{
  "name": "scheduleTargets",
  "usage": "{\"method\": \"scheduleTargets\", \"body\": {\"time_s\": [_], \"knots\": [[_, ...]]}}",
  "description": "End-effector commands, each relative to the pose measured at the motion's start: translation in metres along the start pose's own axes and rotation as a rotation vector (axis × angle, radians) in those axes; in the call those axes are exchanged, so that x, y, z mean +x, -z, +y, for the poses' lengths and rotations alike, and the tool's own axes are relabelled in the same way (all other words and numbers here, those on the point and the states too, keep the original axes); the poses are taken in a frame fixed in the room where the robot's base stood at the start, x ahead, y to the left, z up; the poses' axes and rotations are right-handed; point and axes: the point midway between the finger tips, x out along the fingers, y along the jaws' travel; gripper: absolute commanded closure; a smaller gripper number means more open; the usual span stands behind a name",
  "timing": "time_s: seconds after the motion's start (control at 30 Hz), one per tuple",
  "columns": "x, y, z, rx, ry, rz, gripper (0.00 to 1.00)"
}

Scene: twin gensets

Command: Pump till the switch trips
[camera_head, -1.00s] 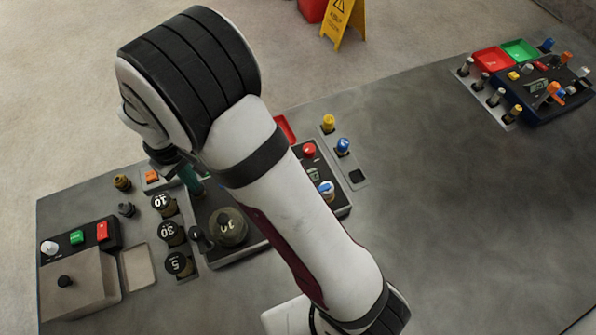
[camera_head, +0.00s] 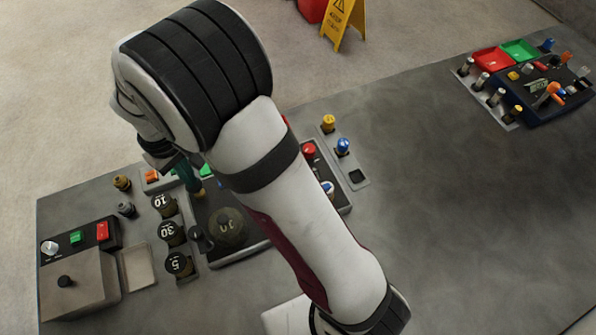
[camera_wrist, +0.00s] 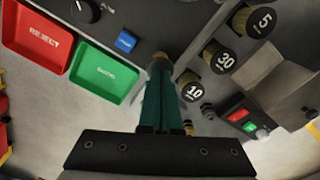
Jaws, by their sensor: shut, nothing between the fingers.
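My gripper (camera_wrist: 160,108) has teal fingers, closed together, with nothing seen between them. In the wrist view its tips are at or just above a small tan, brass-like cylinder (camera_wrist: 160,64), which they partly cover; I cannot tell if they touch. In the head view the gripper (camera_head: 194,184) shows only partly below my wrist, over the back left of the dark panel. A round dark knob-like unit (camera_head: 228,228) stands on that panel with a small black lever (camera_head: 199,237) at its left. I cannot tell which part is the pump or which is the switch.
Black-capped weights marked 10 (camera_head: 164,204), 30 (camera_head: 172,233) and 5 (camera_head: 179,264) stand left of the panel. A grey box (camera_head: 75,285) with green and red buttons is at far left. A red REJECT tray (camera_wrist: 42,36) and green tray (camera_wrist: 104,72) lie near my fingers. The table's middle is clear.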

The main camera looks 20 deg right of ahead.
Motion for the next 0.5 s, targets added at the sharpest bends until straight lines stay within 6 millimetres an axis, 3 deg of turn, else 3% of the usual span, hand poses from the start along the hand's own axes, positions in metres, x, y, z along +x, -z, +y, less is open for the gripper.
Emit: {"method": "scheduleTargets", "body": {"time_s": [0.5], "knots": [[0.019, -0.001, 0.000, 0.001, 0.000, -0.002, 1.00]]}}
